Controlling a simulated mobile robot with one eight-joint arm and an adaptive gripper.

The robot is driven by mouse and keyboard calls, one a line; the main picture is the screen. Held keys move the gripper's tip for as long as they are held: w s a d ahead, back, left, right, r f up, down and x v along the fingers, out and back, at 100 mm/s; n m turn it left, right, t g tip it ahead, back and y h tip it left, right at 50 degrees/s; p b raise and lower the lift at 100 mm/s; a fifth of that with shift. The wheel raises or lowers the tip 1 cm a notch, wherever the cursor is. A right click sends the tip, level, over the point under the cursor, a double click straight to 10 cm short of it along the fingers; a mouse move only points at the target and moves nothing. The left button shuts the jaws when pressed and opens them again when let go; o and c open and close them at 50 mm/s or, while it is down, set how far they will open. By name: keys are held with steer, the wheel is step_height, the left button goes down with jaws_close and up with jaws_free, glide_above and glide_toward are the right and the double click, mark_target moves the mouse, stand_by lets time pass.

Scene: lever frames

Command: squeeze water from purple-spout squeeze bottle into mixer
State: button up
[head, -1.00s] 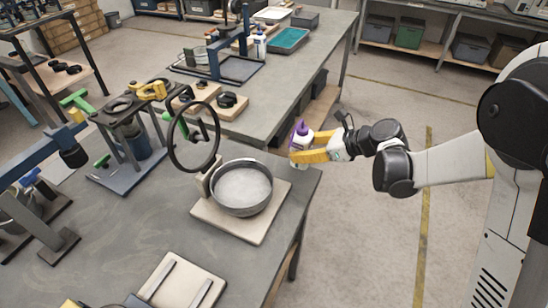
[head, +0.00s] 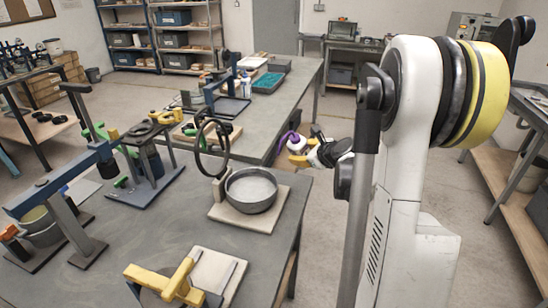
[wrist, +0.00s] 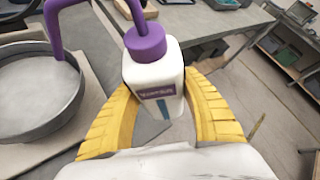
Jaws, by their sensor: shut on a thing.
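My gripper (head: 302,152) has yellow fingers shut around the white bottle (head: 296,145) with the purple spout (head: 286,139). In the wrist view the bottle (wrist: 155,92) stands between the fingers (wrist: 160,105), its label facing me. Its purple cap and bent spout (wrist: 54,32) reach left, and the spout's tip appears over the rim of the grey round bowl (wrist: 40,92) in that view. The mixer's bowl (head: 251,206) sits on a pale base board, with an upright black wheel (head: 212,150) behind it. In the head view the bottle is behind and right of the bowl, near the table's edge.
A yellow-handled device (head: 172,282) and a pale board (head: 215,272) lie at the front of the table. A blue stand (head: 150,180) is left of the mixer. A second table (head: 285,100) lies behind. Open floor is right of the table.

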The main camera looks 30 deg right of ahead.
steer(key=shift+w+a+f, duration=0.1)
steer(key=shift+a+f, duration=0.25)
steer(key=shift+a, duration=0.2)
steer(key=shift+w+a+f+b, duration=0.1)
steer(key=shift+a+f+b, duration=0.1)
steer(key=shift+a, duration=0.4)
steer(key=shift+w+a+f+b, duration=0.1)
steer(key=shift+a+f+b, duration=0.15)
steer(key=shift+a, duration=0.35)
steer(key=shift+w+a+f+b, duration=0.1)
steer(key=shift+a+f+b, duration=0.1)
steer(key=shift+a, duration=0.4)
steer(key=shift+o, duration=0.2)
steer(key=c, duration=0.5)
stand_by(4.9)
